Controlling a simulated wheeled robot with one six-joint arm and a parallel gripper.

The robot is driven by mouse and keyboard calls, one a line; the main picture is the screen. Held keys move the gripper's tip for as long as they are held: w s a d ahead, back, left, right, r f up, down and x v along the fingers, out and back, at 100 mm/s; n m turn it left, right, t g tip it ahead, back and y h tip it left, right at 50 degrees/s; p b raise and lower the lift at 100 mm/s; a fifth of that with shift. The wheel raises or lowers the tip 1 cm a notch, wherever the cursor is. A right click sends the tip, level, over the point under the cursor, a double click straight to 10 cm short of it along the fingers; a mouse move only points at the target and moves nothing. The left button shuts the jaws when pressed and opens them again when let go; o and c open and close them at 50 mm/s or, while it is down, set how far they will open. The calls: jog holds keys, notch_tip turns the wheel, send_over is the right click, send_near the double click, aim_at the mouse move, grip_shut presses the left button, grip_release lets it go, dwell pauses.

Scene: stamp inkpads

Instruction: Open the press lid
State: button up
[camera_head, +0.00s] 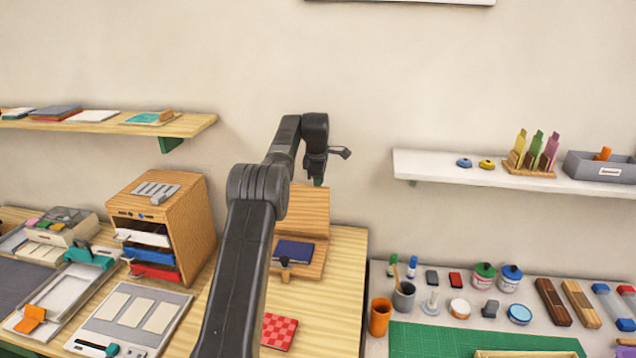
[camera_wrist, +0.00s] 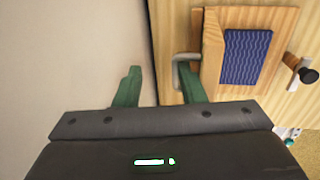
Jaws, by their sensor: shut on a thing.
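The wooden press stands at the back of the light wooden table. Its lid (camera_head: 303,212) is upright at the rear, tilted back from the base (camera_head: 313,265), on which a dark blue pad (camera_head: 295,251) lies. In the wrist view the lid (camera_wrist: 212,55) shows nearly edge-on beside the blue wavy pad (camera_wrist: 247,55). A grey handle (camera_wrist: 181,72) sticks out from the lid. The exact contact is partly hidden.
A wooden drawer cabinet (camera_head: 190,225) stands left of the press. A red checkered block (camera_head: 279,331) lies in front. A white shelf (camera_head: 470,178) is to the right. The wall is close behind the press. Some table to the press's right is clear.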

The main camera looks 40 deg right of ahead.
jog(key=v, duration=1.3)
jog(key=shift+r, duration=0.4)
jog(key=x, duration=1.5)
jog(key=shift+w+d+f, duration=0.15)
jog(key=shift+d+f, duration=0.1)
